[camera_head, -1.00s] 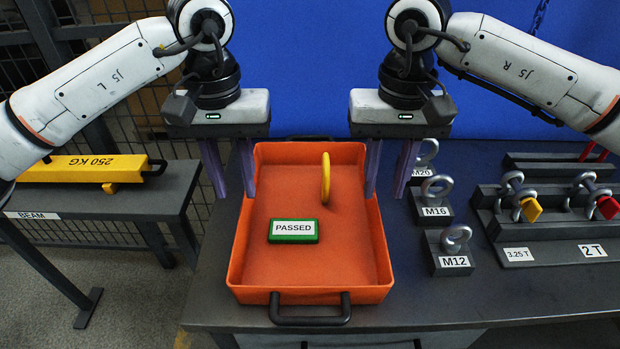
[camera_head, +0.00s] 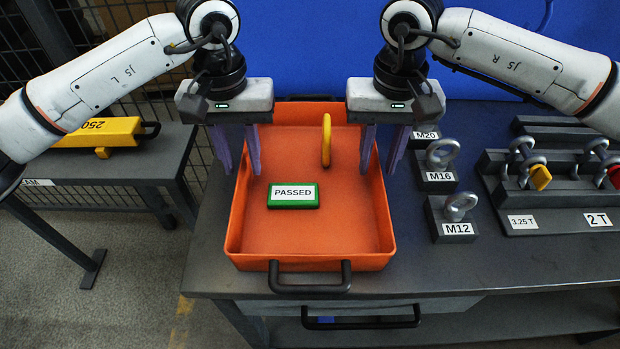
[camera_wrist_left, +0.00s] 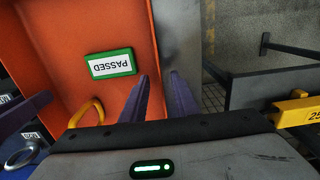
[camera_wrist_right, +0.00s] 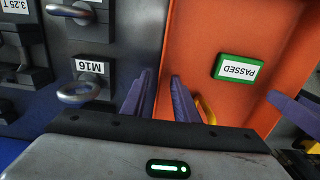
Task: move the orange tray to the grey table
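The orange tray (camera_head: 310,262) sits on the dark grey workbench (camera_head: 480,270), with a dark handle at its near end and another at its far end. A green block marked PASSED (camera_head: 293,196) and a yellow ring (camera_head: 326,140) are inside it. My left gripper (camera_head: 238,170) is open at the left wall, one finger outside and one inside. My right gripper (camera_head: 382,170) is open at the right wall in the same way. Both wrist views show the tray wall between parted fingers; contact cannot be told.
A lower grey table labelled "AM" (camera_head: 110,170) stands left, beyond a gap, with a yellow beam (camera_head: 95,132) at its back; its front is bare. Several eyebolt blocks, including M16 (camera_head: 438,176), and a shackle rack (camera_head: 535,195) stand right of the tray.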

